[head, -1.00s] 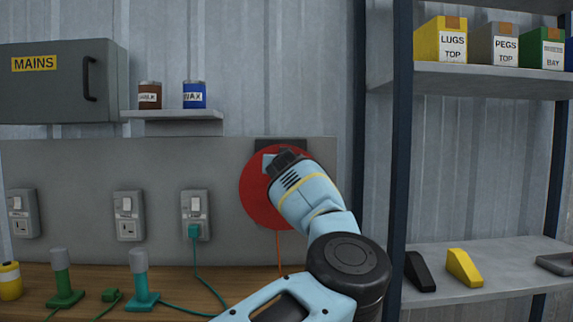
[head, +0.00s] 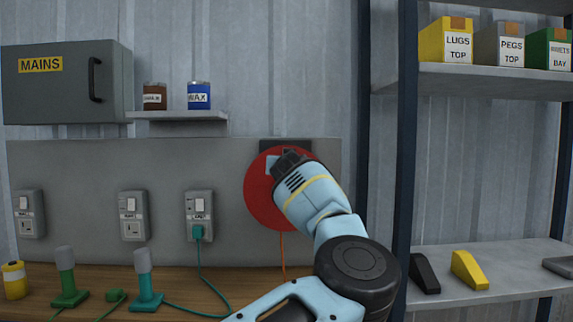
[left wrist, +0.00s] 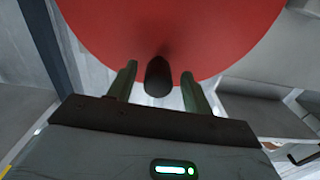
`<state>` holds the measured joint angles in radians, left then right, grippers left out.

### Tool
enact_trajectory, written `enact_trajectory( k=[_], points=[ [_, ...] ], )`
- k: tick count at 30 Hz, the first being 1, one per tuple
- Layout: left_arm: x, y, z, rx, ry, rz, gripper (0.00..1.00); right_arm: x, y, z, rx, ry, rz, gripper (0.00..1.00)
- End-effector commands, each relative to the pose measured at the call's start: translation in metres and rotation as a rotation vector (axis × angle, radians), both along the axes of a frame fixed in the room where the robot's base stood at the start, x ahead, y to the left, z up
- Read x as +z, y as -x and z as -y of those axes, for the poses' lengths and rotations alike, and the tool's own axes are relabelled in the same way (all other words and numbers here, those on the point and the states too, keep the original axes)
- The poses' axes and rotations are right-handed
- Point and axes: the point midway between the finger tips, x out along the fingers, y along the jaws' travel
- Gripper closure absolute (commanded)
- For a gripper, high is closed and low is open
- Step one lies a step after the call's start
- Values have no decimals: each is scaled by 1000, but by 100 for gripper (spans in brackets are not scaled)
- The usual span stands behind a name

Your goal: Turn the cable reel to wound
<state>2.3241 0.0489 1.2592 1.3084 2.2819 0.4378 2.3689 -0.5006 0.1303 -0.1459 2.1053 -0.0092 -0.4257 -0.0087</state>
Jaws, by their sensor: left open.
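The cable reel (head: 262,205) is a red disc on the grey wall panel, with an orange cable hanging below it. In the left wrist view the red disc (left wrist: 170,35) fills the top. A dark handle (left wrist: 158,78) sticks out from it towards the camera. My left gripper (left wrist: 158,88) is open, with one finger on each side of the handle and visible gaps between. In the head view my left gripper (head: 285,165) is in front of the reel and hides part of it and the handle. My right gripper is not in view.
Left of the reel are several wall sockets (head: 199,215), one with a green plug. The MAINS box (head: 65,85) and a small shelf (head: 178,116) with two tins are above. A shelf rack (head: 406,150) stands close on the right. The bench (head: 180,278) holds green and teal items.

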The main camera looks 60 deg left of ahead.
Motion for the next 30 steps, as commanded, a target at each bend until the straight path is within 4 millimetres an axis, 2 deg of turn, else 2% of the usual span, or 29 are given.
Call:
enact_trajectory(
  k=[15,21,30],
  points=[
    [-1,28,55,0,-1,-2,50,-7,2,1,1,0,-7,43],
    [0,34,63,1,-1,-1,50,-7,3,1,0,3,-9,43],
    [0,34,64,1,-1,-1,50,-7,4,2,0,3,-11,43]
  ],
)
